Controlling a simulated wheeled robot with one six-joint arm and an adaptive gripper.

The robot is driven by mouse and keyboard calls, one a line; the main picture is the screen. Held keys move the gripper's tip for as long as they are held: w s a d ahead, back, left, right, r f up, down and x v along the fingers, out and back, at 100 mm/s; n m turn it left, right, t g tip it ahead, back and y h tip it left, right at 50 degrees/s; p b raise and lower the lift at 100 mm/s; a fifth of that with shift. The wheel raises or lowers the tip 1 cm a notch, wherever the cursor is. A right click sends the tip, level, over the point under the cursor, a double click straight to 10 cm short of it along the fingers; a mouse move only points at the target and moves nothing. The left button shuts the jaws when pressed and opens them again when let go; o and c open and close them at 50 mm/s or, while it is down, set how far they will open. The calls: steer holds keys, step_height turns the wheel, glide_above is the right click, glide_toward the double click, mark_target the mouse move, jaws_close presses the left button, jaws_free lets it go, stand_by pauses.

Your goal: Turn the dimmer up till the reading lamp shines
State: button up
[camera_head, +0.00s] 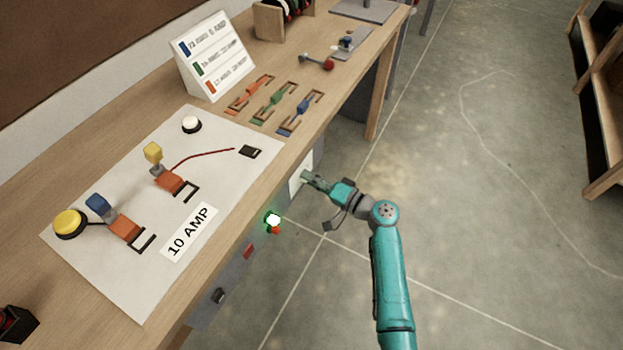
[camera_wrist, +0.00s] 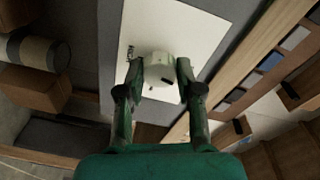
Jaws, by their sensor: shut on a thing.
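A round white knob (camera_wrist: 158,66), which looks like the dimmer, stands on a white plate (camera_wrist: 205,38) in the wrist view. A dark mark shows near its lower edge. My gripper (camera_wrist: 160,78) has a finger on each side of the knob and is shut on it. In the head view my gripper (camera_head: 309,178) reaches the white plate (camera_head: 296,180) on the side of the bench, and the knob is hidden there. I cannot make out a reading lamp for certain. A small light (camera_head: 273,218) glows white-green on the bench front, with a red spot below it.
The wooden workbench (camera_head: 335,108) holds a white sheet with a yellow button (camera_head: 69,223), a white dome button (camera_head: 191,124) and a 10 AMP label (camera_head: 189,232). A sign (camera_head: 212,57) stands behind. The floor to the right is clear up to a wooden shelf (camera_head: 600,110).

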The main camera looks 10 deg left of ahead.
steer(key=shift+w+r+m+g, duration=0.1)
steer(key=shift+m+g, duration=0.35)
steer(key=shift+m, duration=2.95)
steer(key=shift+w+m+g, duration=0.1)
steer(key=shift+m+g, duration=0.35)
steer(key=shift+m, duration=2.95)
steer(key=o, duration=1.2)
steer(key=shift+c, duration=0.2)
steer(key=v, duration=1.2)
steer(key=shift+r, duration=0.2)
